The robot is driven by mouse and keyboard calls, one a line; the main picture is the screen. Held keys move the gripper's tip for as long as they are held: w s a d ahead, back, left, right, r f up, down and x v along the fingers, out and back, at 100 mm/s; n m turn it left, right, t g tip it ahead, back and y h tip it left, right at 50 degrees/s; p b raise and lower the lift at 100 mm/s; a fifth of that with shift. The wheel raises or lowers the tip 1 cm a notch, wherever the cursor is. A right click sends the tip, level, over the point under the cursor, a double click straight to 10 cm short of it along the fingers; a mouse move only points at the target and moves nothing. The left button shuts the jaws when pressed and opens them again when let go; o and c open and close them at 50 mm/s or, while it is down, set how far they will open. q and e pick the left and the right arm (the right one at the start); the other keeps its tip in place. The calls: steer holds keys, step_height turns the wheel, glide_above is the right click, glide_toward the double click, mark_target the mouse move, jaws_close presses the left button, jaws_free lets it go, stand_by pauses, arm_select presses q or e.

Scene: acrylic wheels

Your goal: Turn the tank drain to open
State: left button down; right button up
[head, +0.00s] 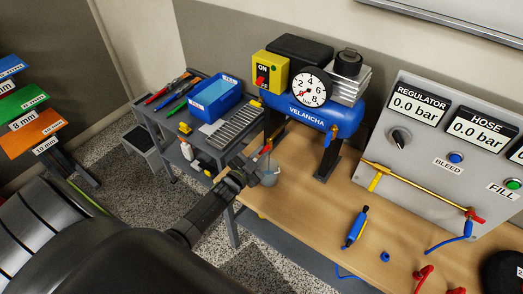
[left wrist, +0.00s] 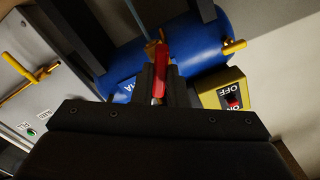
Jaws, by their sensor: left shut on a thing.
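The blue compressor tank (head: 345,118), lettered VELANCHA, stands at the back of the wooden bench. Its drain has a small red handle (head: 266,146) below the tank's left end. In the left wrist view the red handle (left wrist: 161,68) stands between my fingers, with a brass fitting (left wrist: 151,47) just beyond it by the tank (left wrist: 175,50). My left gripper (head: 252,168) is shut on the red handle; its fingers (left wrist: 158,82) hide part of it. The handle's exact angle to the drain is hard to tell. My right gripper is not in view.
A grey cup (head: 270,177) stands below the drain. A yellow ON/OFF switch box (head: 270,70) and a pressure gauge (head: 311,87) sit by the tank. The grey panel (head: 430,140) is at right. A blue tool (head: 356,228) and red fittings (head: 424,278) lie on the bench.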

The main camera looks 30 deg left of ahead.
mark_target(262, 152)
arm_select(q)
steer(key=shift+n, duration=1.1)
steer(key=shift+p, duration=0.35)
steer(key=shift+n, duration=0.6)
steer(key=n+p, duration=0.1)
steer(key=n, duration=0.1)
steer(key=shift+n, duration=0.4)
steer(key=c, duration=1.3)
jaws_free()
steer(key=shift+s+a+p, duration=0.2)
steer(key=shift+s+p, duration=0.8)
steer(key=shift+s, duration=1.25)
steer(key=shift+s+a, duration=0.1)
steer(key=shift+s, duration=1.2)
steer(key=shift+f, duration=0.1)
